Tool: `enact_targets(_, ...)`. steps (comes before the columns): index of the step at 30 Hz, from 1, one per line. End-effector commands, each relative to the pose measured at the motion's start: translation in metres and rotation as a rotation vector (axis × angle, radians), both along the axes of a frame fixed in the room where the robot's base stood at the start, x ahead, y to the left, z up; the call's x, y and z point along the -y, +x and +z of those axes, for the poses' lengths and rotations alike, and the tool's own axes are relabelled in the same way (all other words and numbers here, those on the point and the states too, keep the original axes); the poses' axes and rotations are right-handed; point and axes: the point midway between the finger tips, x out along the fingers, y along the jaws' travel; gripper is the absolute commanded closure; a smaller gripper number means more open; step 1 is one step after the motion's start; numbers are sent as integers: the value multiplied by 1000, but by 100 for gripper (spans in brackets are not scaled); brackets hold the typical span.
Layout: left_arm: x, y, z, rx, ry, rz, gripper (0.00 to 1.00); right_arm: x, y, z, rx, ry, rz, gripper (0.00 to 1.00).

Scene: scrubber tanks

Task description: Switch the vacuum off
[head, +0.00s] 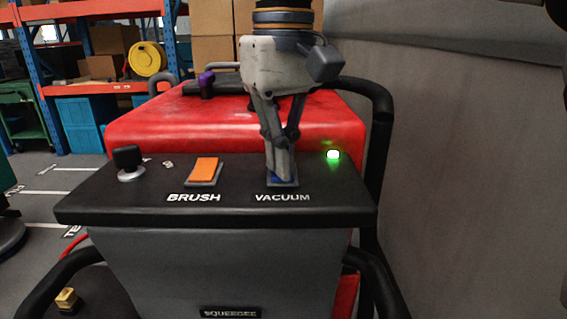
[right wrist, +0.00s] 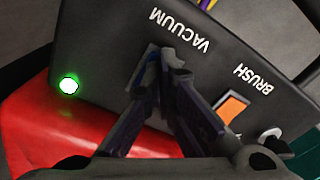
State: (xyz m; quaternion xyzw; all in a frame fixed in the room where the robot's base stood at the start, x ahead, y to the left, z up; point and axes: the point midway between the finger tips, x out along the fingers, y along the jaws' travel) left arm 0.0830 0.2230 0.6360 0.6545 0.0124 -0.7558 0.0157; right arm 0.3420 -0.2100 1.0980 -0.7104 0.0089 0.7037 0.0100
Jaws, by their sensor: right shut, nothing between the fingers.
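The black control panel (head: 130,201) tops the scrubber. My right gripper (head: 282,178) is shut, points down, and its fingertips are at the vacuum switch (head: 285,183), just above the VACUUM label. Only a blue edge of that switch shows under the fingertips; its rocker position is hidden. In the right wrist view the shut fingers (right wrist: 172,58) cover the switch spot by the VACUUM label. I cannot tell whether the tips press on it. A round green light (head: 333,154) glows right of the switch, and it also glows in the right wrist view (right wrist: 69,85). My left gripper is not in view.
An orange BRUSH switch (head: 204,170) is left of the vacuum switch. A black knob (head: 128,160) stands at the panel's left. The red tank lid (head: 180,122) rises behind. Black handle bars (head: 379,130) flank the right, near a grey wall (head: 470,170).

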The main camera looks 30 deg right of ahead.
Motion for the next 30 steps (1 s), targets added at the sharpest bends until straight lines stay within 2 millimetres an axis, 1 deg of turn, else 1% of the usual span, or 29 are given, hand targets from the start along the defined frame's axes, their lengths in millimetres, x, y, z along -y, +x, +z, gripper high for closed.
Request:
enact_targets(2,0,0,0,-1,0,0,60,1,0,-2,-9,-3,-1,100)
enact_targets(9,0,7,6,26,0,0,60,1,-1,25,-1,-4,-2,100)
enact_targets(21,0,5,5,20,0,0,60,0,0,63,-6,-3,-2,100)
enact_targets(24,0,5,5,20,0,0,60,0,0,68,-7,-3,-1,100)
enact_targets(30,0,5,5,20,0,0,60,0,0,68,-7,-3,0,100)
